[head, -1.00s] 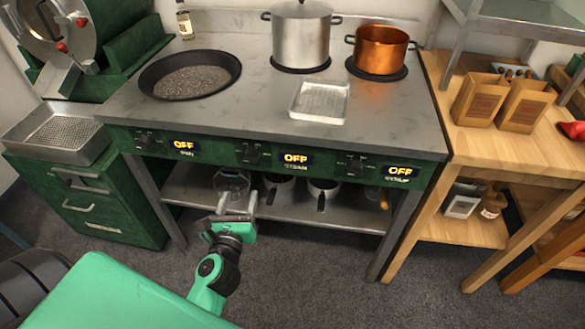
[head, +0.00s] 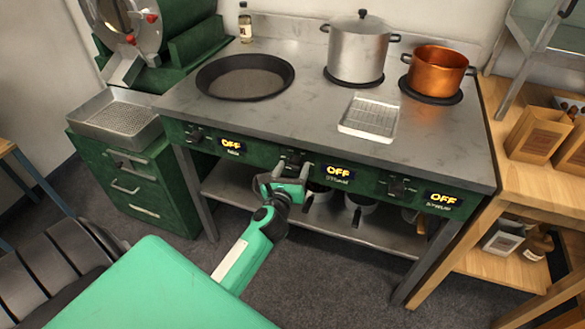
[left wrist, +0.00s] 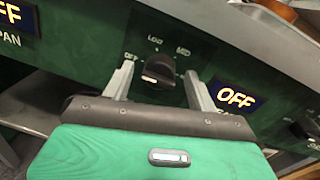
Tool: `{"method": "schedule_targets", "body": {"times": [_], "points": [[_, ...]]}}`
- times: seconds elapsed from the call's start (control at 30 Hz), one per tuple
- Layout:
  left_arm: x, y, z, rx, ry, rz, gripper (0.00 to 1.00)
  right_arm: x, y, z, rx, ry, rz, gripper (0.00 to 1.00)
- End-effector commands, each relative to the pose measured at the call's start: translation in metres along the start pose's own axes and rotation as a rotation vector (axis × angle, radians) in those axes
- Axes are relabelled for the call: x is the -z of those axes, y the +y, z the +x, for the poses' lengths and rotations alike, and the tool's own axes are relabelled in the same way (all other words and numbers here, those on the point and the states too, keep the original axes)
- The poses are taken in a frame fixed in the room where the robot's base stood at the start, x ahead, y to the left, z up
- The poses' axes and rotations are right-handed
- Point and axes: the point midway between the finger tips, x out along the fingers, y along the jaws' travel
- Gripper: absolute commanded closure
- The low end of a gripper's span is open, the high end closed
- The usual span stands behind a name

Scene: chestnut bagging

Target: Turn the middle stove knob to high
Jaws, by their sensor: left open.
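The middle stove knob (head: 294,159) is a black dial on the green front panel, partly hidden by my gripper in the head view. The middle display (head: 338,172) reads OFF in yellow. My left gripper (head: 291,171) is open in front of the knob. In the left wrist view its fingers (left wrist: 160,86) stand either side of the knob, with visible gaps. The right gripper is not in view.
The left display (head: 232,145) and right display (head: 443,199) also read OFF. A dark pan (head: 245,77), a steel pot (head: 357,52), a copper pot (head: 437,73) and a metal tray (head: 369,118) are on the stove top. Pots stand on the shelf below.

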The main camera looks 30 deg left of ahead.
Motion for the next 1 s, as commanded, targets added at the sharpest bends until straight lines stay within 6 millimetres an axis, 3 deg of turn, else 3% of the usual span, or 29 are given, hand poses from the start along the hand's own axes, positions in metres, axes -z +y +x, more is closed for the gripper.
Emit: {"method": "schedule_targets", "body": {"times": [0.33, 0.57, 0.93, 1.0], "points": [[0.0, 0.0, 0.004, 0.0, 0.0, 0.001, 0.42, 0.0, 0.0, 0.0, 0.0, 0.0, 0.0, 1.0], [0.0, 0.0, 0.004, 0.0, 0.0, 0.001, 0.84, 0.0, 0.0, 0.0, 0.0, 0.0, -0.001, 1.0], [-0.001, -0.001, 0.004, 0.002, -0.003, 0.051, 0.84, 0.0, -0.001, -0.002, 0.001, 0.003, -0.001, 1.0], [-0.001, -0.001, 0.004, 0.002, -0.005, 0.085, 0.84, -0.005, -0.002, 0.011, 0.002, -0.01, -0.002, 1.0]]}}
